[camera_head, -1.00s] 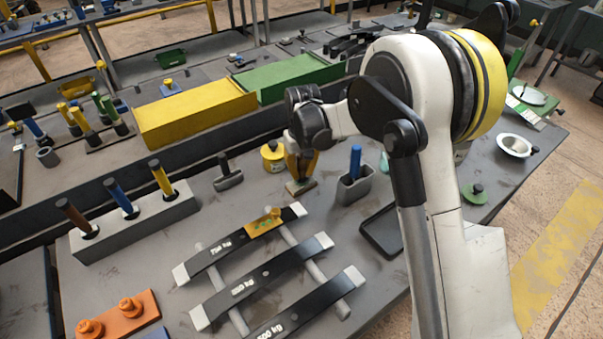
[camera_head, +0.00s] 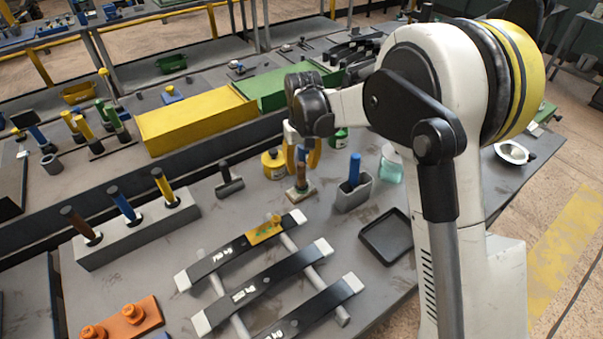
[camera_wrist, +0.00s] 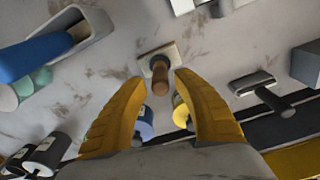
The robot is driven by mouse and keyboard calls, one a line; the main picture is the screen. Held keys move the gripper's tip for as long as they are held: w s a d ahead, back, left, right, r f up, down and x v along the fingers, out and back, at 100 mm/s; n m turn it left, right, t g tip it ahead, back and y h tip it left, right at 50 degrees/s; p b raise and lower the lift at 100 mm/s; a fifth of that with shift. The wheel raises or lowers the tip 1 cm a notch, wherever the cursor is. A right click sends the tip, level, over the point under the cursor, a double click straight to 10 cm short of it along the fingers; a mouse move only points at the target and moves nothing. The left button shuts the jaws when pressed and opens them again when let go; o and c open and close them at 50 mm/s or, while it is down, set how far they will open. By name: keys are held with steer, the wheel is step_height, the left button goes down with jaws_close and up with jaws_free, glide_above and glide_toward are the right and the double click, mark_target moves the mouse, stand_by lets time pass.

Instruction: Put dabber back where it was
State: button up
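The dabber appears to be the tool with a brown handle and a pale square pad (camera_head: 299,193). It stands upright on the grey bench, pad down, and also shows in the wrist view (camera_wrist: 160,74). My gripper (camera_head: 303,166) is above it with its yellow fingers apart. In the wrist view my gripper (camera_wrist: 159,80) has one finger on each side of the handle's line, with a gap to each side. The fingers do not appear to touch the handle.
A grey holder with a blue-handled tool (camera_head: 354,170) stands right of the dabber. A yellow pot (camera_head: 273,165) stands behind left, and a black-headed tool (camera_head: 229,181) lies left.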

step_height(320, 180, up, 6)
steer(key=shift+s+f+p, duration=0.1)
steer(key=shift+p, duration=0.45)
steer(key=shift+s+d+r, duration=0.1)
steer(key=shift+d+r, duration=0.15)
steer(key=shift+r, duration=0.1)
steer(key=s+d+r+m+t, duration=0.1)
steer(key=s+d+r+t, duration=0.1)
steer(key=s+d+r, duration=0.6)
steer(key=s+d+r+m+t, duration=0.2)
steer(key=s+d+r, duration=0.35)
steer(key=s, duration=0.35)
steer(key=s+d+f+m+t, duration=0.1)
steer(key=s+d+f+t, duration=0.1)
steer(key=s, duration=0.7)
steer(key=shift+s+d+f+t, duration=0.3)
steer(key=shift+d+f, duration=0.45)
steer(key=shift+d, duration=0.3)
